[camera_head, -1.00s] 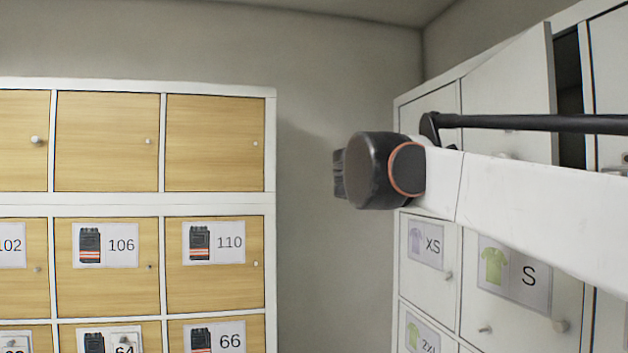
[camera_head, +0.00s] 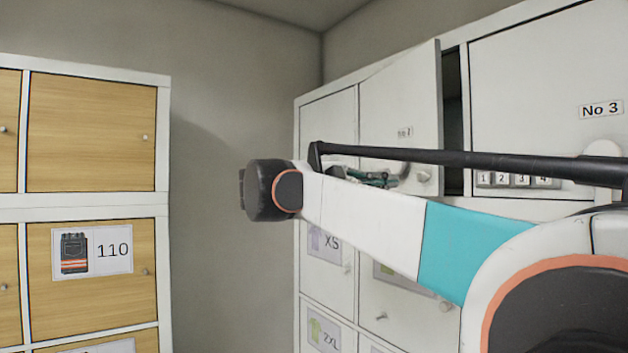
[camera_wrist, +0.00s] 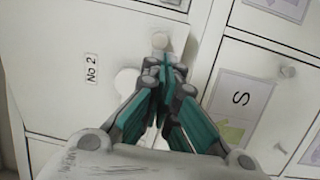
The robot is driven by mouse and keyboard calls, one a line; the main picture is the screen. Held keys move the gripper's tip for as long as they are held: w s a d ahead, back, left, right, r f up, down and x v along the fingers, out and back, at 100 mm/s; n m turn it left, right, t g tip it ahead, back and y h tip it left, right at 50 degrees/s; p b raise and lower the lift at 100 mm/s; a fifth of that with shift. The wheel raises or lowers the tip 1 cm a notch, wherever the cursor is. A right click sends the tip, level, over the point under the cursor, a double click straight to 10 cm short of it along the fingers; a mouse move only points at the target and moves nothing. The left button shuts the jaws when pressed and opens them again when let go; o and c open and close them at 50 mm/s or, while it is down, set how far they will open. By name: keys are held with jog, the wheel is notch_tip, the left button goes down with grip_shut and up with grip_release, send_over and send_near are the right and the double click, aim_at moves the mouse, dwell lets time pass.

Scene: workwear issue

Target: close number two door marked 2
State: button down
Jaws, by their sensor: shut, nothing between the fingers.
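The door marked No 2 (camera_head: 400,95) is the white upper door on the right in the head view. It stands ajar, its right edge swung out, with a dark gap beside it. In the head view my gripper (camera_head: 375,178) is partly hidden by my arm.
The No 3 door (camera_head: 540,90) at right is shut, with a row of number tags (camera_head: 515,180) along its bottom. White shirt-label doors (camera_head: 330,265) lie below. Wooden lockers (camera_head: 95,130) stand at left. Bare wall (camera_head: 240,110) separates the two cabinets.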

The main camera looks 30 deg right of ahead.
jog(key=x, duration=0.4)
jog(key=shift+s+d+p, duration=0.15)
jog(key=shift+d+p, duration=0.25)
jog(key=d+t, duration=0.1)
jog(key=d, duration=0.1)
jog(key=s+d+n, duration=0.1)
jog(key=d, duration=0.1)
jog(key=s+d+t, duration=0.1)
jog(key=d, duration=0.2)
jog(key=shift+r+n+t, duration=0.1)
jog(key=shift+n+t, duration=0.2)
jog(key=shift+w+d, duration=0.2)
jog(key=shift+a, duration=0.1)
